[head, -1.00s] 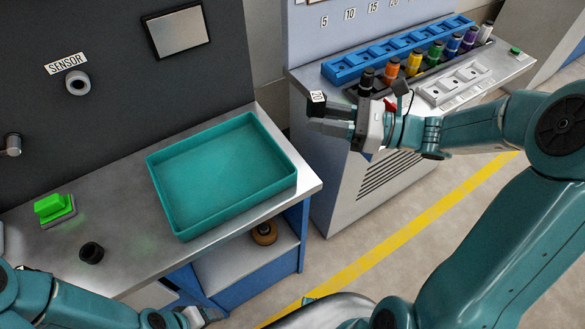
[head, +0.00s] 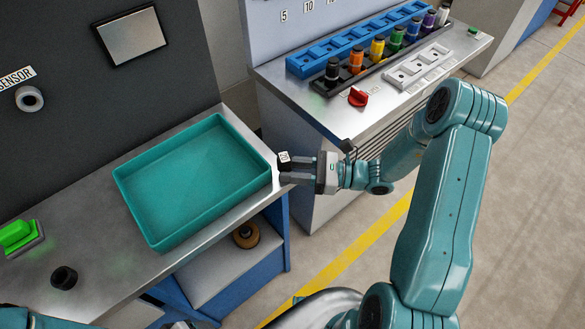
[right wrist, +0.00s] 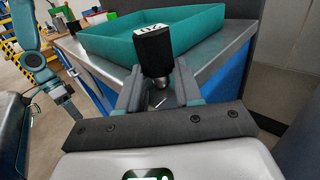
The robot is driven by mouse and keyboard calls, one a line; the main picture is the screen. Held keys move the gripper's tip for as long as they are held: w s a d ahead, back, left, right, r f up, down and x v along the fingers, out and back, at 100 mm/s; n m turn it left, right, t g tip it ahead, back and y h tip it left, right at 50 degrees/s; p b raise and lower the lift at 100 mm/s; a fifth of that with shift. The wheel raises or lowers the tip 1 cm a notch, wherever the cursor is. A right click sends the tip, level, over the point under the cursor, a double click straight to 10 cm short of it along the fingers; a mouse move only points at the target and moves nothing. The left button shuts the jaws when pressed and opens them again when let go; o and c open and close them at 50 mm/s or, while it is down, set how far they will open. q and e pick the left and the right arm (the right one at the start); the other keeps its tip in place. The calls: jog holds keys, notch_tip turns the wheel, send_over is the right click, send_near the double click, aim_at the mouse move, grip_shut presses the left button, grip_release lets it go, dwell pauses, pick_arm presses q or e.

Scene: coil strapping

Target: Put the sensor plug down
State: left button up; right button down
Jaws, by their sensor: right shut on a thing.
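The sensor plug (head: 285,166), a black block with a white label reading 20, is held in my right gripper (head: 296,170). The gripper is beside the right wall of the teal tray (head: 262,184), near the bench's right edge. In the right wrist view the plug (right wrist: 153,48) stands between the two fingers (right wrist: 158,88), with the tray behind it. The tray is empty. My left arm shows at the bottom left of the head view. In the right wrist view its gripper (right wrist: 68,106) is small, and its finger opening is unclear.
A black round piece (head: 64,277) and a green button (head: 17,235) are on the bench left of the tray. The second bench holds a blue rack (head: 350,45), several coloured plugs, a white holder (head: 416,66) and a red knob (head: 358,97). A gap separates the benches.

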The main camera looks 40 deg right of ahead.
jog(key=shift+f, duration=0.15)
jog(key=c, duration=0.8)
grip_release()
jog(key=shift+o, duration=0.2)
